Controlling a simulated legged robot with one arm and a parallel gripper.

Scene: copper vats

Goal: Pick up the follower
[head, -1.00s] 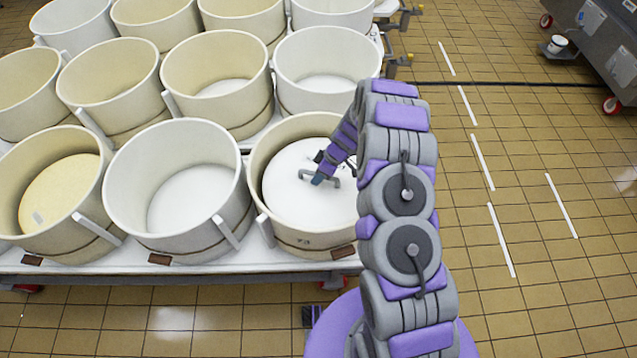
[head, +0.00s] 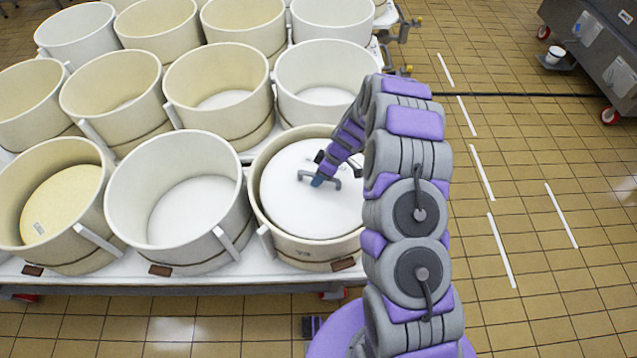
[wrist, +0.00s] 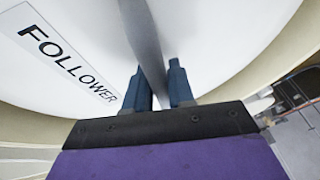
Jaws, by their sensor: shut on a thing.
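The follower (head: 291,205) is a white round disc with a grey bar handle, inside the front right cream vat (head: 310,252). In the head view it sits high in the vat, close under the rim. My gripper (head: 318,181) reaches down from the right and is shut on the handle. In the wrist view the grey handle bar (wrist: 143,40) runs between the two blue fingers of my gripper (wrist: 155,88). The white disc (wrist: 90,25) with a label reading FOLLOWER lies beyond them. My arm hides the right side of the vat.
Several cream and white vats stand in rows on a white platform. A white vat (head: 180,205) stands directly left of the follower's vat. A grey wheeled machine (head: 600,45) stands at the far right.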

